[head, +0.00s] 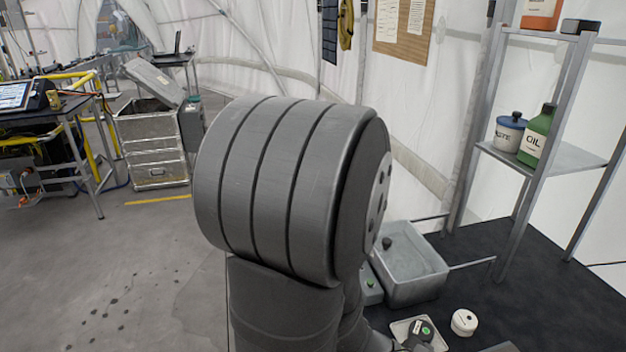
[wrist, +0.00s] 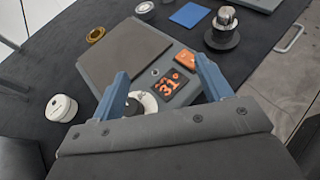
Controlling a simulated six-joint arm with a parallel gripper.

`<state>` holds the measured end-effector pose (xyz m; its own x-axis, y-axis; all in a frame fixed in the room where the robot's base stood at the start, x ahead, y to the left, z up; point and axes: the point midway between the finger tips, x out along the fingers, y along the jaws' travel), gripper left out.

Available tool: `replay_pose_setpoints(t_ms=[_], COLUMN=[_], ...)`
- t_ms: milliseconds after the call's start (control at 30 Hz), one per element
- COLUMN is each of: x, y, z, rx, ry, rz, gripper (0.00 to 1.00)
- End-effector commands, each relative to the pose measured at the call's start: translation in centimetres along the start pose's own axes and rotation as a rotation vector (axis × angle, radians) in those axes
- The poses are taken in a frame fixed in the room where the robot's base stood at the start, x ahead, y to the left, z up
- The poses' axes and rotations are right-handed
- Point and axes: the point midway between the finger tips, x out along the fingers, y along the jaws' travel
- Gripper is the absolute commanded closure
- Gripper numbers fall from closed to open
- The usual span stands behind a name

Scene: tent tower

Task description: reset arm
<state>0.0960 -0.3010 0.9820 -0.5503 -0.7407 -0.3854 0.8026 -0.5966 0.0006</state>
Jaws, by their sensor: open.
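My gripper (wrist: 160,88) shows in the wrist view with its two blue fingers spread apart. It is open, and nothing is held between the fingers. Below and beyond the fingers is a grey device (wrist: 180,90) with a flat dark plate (wrist: 138,52) and an orange "31" display (wrist: 168,87). A white round part with a dark knob (wrist: 134,106) shows between the fingers, partly hidden by the gripper. In the head view my own arm fills the middle and hides much of the work surface; the gripper is not visible there.
A white round container (wrist: 61,108) stands on the black table (wrist: 60,60). A brass ring (wrist: 96,34), a blue square (wrist: 189,14) and a dark round stand (wrist: 221,38) lie farther off. In the head view, a grey bin (head: 415,280) and a metal shelf (head: 560,157) stand at right.

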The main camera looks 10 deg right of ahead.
Motion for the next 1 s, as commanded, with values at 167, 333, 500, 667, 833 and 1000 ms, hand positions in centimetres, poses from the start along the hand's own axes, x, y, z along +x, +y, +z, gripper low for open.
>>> replay_pose_setpoints(t_ms=[167,333,500,667,833,1000], x=[-0.9,-1.9,-3.0,-3.9,-4.3,-4.4], y=[-2.3,-3.8,-4.3,-4.4,-4.5,-4.5], z=[-1.8,-3.4,-5.0,-6.0,-6.5,-6.6], rx=[0.039,0.077,0.110,0.133,0.146,0.148], ry=[-0.001,-0.002,-0.004,-0.002,-0.003,-0.003], rz=[-0.103,-0.194,-0.272,-0.325,-0.352,-0.357], gripper=[0.29,0.29,0.29,0.29,0.29,0.29])
